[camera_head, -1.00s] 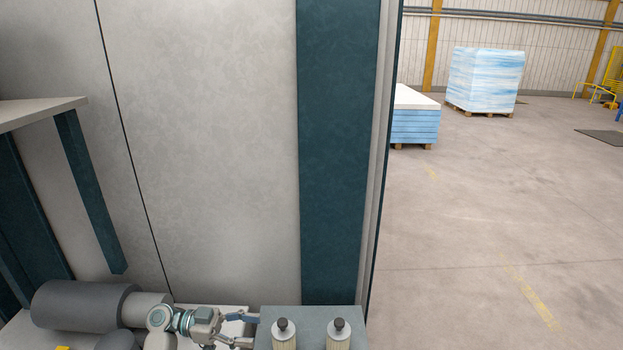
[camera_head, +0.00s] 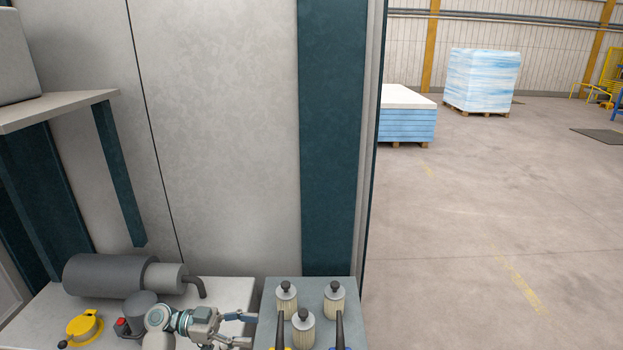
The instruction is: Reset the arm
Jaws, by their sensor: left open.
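My left gripper (camera_head: 249,330) is at the bottom of the head view, pointing right. Its two fingers are spread and nothing shows between them. The fingertips are close to the left edge of a grey-blue box (camera_head: 270,300) that carries three pale ribbed cylinders with black knobs (camera_head: 302,330). I cannot tell if they touch it. My right gripper is not in view.
A grey motor-like cylinder (camera_head: 105,276) with a bent pipe lies on a pale ledge (camera_head: 232,290). A yellow capped fitting (camera_head: 84,326) and a small red button (camera_head: 121,321) are in front. A tall grey panel (camera_head: 220,130) stands behind.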

